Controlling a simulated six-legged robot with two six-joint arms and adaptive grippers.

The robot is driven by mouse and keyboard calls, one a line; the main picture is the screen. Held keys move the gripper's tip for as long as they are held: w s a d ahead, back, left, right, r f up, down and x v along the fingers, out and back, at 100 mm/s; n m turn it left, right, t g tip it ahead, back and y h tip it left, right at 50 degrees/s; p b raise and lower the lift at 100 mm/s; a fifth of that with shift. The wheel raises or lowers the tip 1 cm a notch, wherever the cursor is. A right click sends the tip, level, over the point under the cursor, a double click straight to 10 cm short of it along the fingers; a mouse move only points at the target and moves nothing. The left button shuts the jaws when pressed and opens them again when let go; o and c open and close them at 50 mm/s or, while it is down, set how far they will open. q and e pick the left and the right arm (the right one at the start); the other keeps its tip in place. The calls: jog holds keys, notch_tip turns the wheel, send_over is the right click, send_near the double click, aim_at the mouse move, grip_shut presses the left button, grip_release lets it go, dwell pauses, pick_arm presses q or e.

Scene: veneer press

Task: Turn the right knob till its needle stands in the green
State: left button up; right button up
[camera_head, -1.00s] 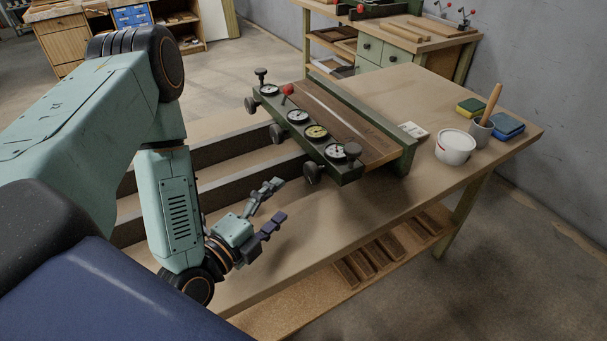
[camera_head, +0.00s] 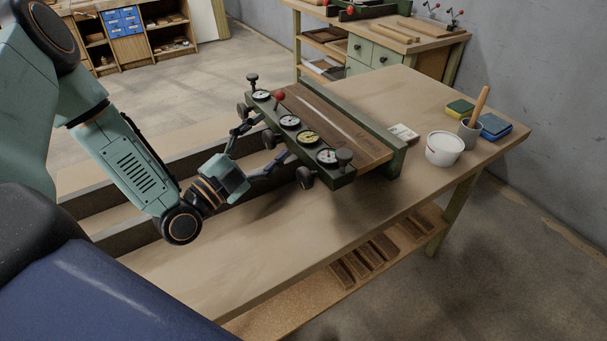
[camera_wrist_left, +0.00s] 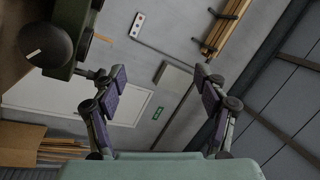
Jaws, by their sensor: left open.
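The dark green press (camera_head: 340,180) stands on the workbench with a row of round gauges on its top rail. Dark knobs stick out of its front: the right one (camera_head: 305,178), a middle one (camera_head: 269,139) and a left one (camera_head: 243,110). The right-end gauge (camera_head: 327,157) has a white face; its needle and any green are too small to read. My left gripper (camera_head: 262,143) is open and empty, its fingers around or just before the middle knob. In the left wrist view, a dark knob with a white mark (camera_wrist_left: 45,42) lies left of the open fingers.
A white tub (camera_head: 444,149), a grey cup with a handle (camera_head: 469,133) and sponges (camera_head: 494,126) stand at the right. The bench front (camera_head: 260,245) is clear.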

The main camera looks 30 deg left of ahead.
pick_arm(q)
jog(key=n+g+h, duration=0.1)
jog(key=n+h, duration=0.1)
jog(key=n+g+h, duration=0.2)
jog(key=n+g, duration=0.6)
jog(key=n, duration=0.4)
send_near(300, 179)
jog(key=w+d, duration=0.2)
jog(key=shift+n, duration=0.3)
jog(key=b+x, duration=0.1)
jog(key=x, duration=0.2)
jog(key=f+b+x, duration=0.1)
jog(key=b+x, duration=0.1)
jog(key=x, duration=0.1)
jog(key=shift+s+a, duration=0.15)
jog(key=shift+s, duration=0.05)
jog(key=shift+b+x, duration=0.35)
jog(key=shift+x, duration=0.75)
jog(key=shift+r, duration=0.2)
jog(key=shift+c, duration=0.3)
jog(key=c, duration=1.1)
